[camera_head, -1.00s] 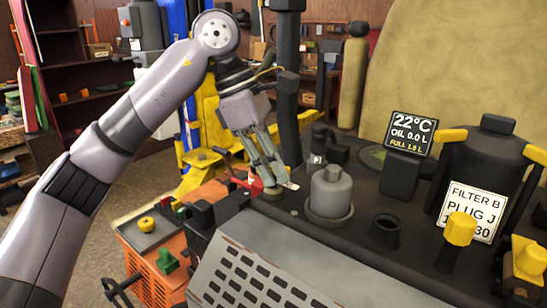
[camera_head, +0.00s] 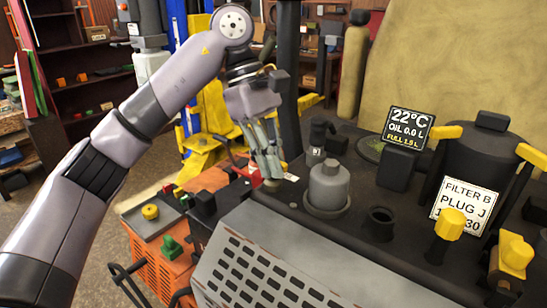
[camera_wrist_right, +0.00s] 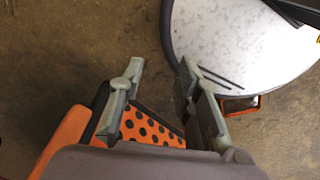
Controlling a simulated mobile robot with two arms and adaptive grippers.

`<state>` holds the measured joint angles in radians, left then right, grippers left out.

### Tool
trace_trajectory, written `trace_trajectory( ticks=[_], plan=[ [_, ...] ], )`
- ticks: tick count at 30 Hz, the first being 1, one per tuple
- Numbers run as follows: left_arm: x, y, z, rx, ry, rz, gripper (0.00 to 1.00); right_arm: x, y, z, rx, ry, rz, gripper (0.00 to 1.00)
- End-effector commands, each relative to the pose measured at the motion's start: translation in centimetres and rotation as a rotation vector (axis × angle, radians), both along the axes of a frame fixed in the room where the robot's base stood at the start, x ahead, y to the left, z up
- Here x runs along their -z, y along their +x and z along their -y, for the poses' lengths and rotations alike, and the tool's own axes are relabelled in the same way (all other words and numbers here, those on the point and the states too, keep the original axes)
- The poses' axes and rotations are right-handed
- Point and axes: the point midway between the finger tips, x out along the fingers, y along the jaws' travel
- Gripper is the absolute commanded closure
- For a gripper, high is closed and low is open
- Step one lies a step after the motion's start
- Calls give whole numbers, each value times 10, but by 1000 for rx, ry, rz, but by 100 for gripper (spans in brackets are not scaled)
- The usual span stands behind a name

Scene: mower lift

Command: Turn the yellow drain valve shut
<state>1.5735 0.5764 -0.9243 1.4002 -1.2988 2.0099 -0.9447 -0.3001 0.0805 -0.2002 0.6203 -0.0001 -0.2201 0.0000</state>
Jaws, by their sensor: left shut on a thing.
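Several yellow parts show in the head view: a knob (camera_head: 450,224) on a dark stem, a block-shaped part (camera_head: 513,252) at the right edge, and a small round knob (camera_head: 150,212) on the orange unit at left. I cannot tell which is the drain valve. My left gripper (camera_head: 270,173) points down at the machine deck, behind and left of the grey domed cap. It is shut on a small part that its fingers hide, above a small round olive base (camera_head: 272,184). My right gripper (camera_wrist_right: 162,75) is open and empty above the floor in the right wrist view.
The grey domed cap (camera_head: 329,188), an open black neck (camera_head: 380,222), a display reading oil 0.0 L (camera_head: 409,128) and a black filter housing (camera_head: 488,160) crowd the deck. A white round disc (camera_wrist_right: 245,45) and an orange dotted part (camera_wrist_right: 150,128) lie below my right gripper.

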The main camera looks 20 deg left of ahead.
Motion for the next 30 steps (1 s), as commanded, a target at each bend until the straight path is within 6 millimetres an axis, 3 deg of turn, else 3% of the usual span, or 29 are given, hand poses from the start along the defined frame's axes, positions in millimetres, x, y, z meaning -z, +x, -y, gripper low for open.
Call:
trace_trajectory(
  ticks=[8,9,18,30],
  plan=[
    [-3,1,0,-2,-3,6,100,0,0,0,0,0,0,69],
    [-3,1,0,-2,-3,6,88,0,0,0,0,0,0,69],
    [-1,0,0,-1,-1,3,69,0,0,0,0,0,0,69],
    [-8,2,-3,-2,1,3,69,0,0,0,0,0,0,69]
  ],
)
